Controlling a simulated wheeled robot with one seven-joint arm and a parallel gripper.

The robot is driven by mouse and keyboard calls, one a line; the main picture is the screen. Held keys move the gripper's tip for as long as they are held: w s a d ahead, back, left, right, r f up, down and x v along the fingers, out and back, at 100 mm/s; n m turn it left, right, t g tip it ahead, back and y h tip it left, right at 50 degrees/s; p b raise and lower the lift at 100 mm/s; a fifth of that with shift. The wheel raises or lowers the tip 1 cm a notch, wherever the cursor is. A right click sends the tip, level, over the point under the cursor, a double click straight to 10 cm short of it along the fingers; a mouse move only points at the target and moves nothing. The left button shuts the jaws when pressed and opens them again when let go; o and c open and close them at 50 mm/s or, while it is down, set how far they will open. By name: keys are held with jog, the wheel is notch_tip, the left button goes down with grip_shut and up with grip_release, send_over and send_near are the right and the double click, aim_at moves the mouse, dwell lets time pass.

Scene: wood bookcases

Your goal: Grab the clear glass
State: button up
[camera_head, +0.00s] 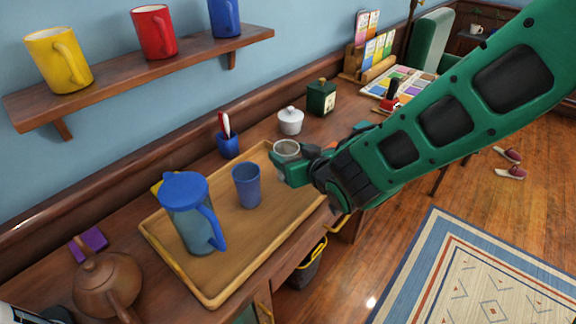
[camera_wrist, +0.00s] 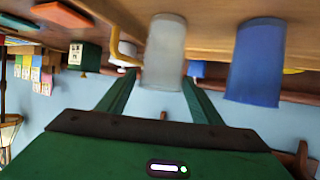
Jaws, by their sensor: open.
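The clear glass (camera_head: 287,150) stands on the wooden tray (camera_head: 207,294) near its far right corner, partly hidden behind my gripper (camera_head: 286,170). In the wrist view the glass (camera_wrist: 164,52) looks greyish and lies between the two spread fingers of my gripper (camera_wrist: 155,88). The fingers are open on either side of it; I cannot tell whether they touch it. A blue cup (camera_head: 247,186) stands on the tray to the left of the glass, and it also shows in the wrist view (camera_wrist: 257,62).
A blue-lidded pitcher (camera_head: 190,212) stands on the tray's left part. A white lidded pot (camera_head: 291,120), a blue pen cup (camera_head: 228,145) and a green box (camera_head: 321,97) stand behind the tray. A brown teapot (camera_head: 105,284) is at the front left. A shelf with mugs hangs above.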

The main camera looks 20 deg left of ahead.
jog(key=shift+x, duration=1.25)
jog(key=shift+r, duration=0.1)
jog(key=c, duration=1.3)
